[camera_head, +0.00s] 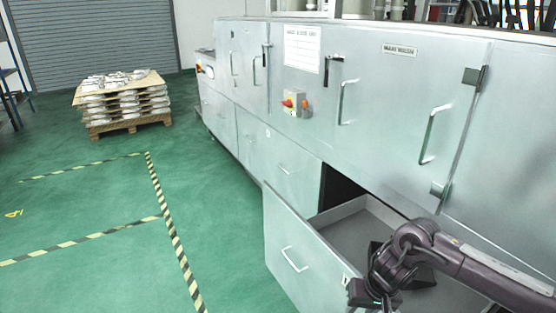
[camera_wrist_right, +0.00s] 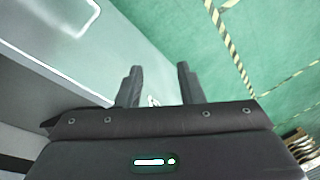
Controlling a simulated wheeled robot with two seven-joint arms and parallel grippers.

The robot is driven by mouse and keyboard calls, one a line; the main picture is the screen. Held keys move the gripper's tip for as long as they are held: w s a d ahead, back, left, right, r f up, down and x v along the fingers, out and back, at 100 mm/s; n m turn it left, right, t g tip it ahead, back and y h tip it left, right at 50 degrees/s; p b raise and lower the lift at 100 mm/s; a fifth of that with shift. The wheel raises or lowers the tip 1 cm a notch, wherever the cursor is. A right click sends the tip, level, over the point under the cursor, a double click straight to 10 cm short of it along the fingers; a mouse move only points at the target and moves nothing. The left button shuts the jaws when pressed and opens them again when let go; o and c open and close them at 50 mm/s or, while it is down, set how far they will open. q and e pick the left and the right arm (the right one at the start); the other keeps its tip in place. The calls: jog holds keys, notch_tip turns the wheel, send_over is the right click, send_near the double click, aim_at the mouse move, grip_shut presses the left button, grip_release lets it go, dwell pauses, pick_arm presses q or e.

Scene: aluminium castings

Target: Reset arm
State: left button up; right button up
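My right arm comes in from the right in the head view. Its gripper (camera_head: 372,296) is low over the open drawer (camera_head: 300,252), near the drawer front's right end. Whether it touches the drawer cannot be told. In the right wrist view the two fingers of the gripper (camera_wrist_right: 160,84) stand apart, with nothing held between them. A small white mark shows behind the fingers, on or near the drawer's edge. My left gripper is in neither view.
A long grey machine cabinet (camera_head: 390,110) with doors, handles and a red-yellow switch (camera_head: 288,103) runs along the right. A pallet of castings (camera_head: 125,100) stands at the back left. The green floor (camera_head: 90,215) with striped tape is clear on the left.

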jog(key=w+a+f+n+t+y, duration=0.1)
jog(key=a+f+y, duration=0.1)
jog(key=a+f, duration=0.4)
jog(key=w+a+f+n+t+y, duration=0.1)
jog(key=a+f+n+y, duration=0.15)
jog(key=f, duration=0.65)
jog(key=s+d+f+m+t, duration=0.1)
jog(key=s+f, duration=0.4)
jog(key=f, duration=0.4)
jog(key=s+d+f+h+p, duration=0.1)
jog(key=s+d+f+h, duration=0.35)
jog(key=s+f, duration=0.85)
jog(key=s+d+f+g+h, duration=0.1)
jog(key=s+d+f, duration=0.2)
jog(key=s, duration=0.9)
jog(key=s+d+f+g, duration=0.2)
jog(key=s+d+f, duration=0.1)
jog(key=s, duration=1)
jog(key=shift+s+f+n+g+h, duration=0.25)
jog(key=shift+f+n+g+h, duration=0.05)
jog(key=shift+f+n+h, duration=0.15)
jog(key=shift+c, duration=0.2)
